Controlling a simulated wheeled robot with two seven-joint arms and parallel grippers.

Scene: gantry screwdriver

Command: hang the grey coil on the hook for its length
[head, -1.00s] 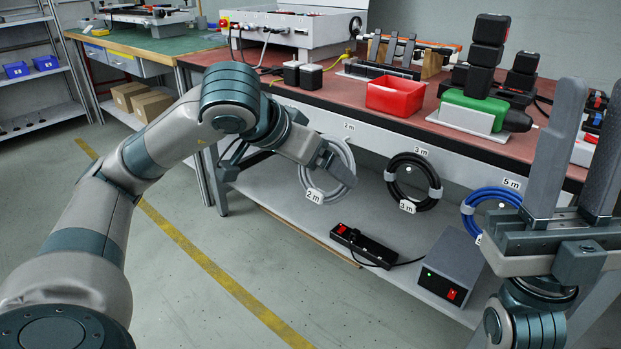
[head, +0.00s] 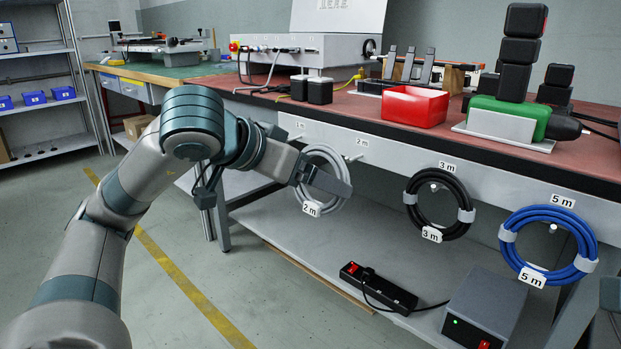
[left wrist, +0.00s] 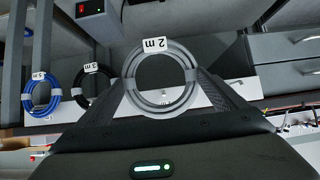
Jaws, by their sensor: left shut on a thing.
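The grey coil (head: 322,149) with a "2 m" tag (head: 311,209) is a ring hanging upright in front of the bench's front panel. My left gripper (head: 328,181) is shut on it, its fingers crossing the ring in the head view. The coil fills the middle of the left wrist view (left wrist: 131,82), between the fingers. A "2 m" label (head: 362,142) is on the panel, up and right of the coil. I cannot tell whether a hook passes through the ring.
A black coil (head: 408,198) hangs under the "3 m" label and a blue coil (head: 515,250) under "5 m", to the right. A "1 m" label (head: 299,125) is to the left. A power strip (head: 378,288) and grey box (head: 484,307) sit on the lower shelf.

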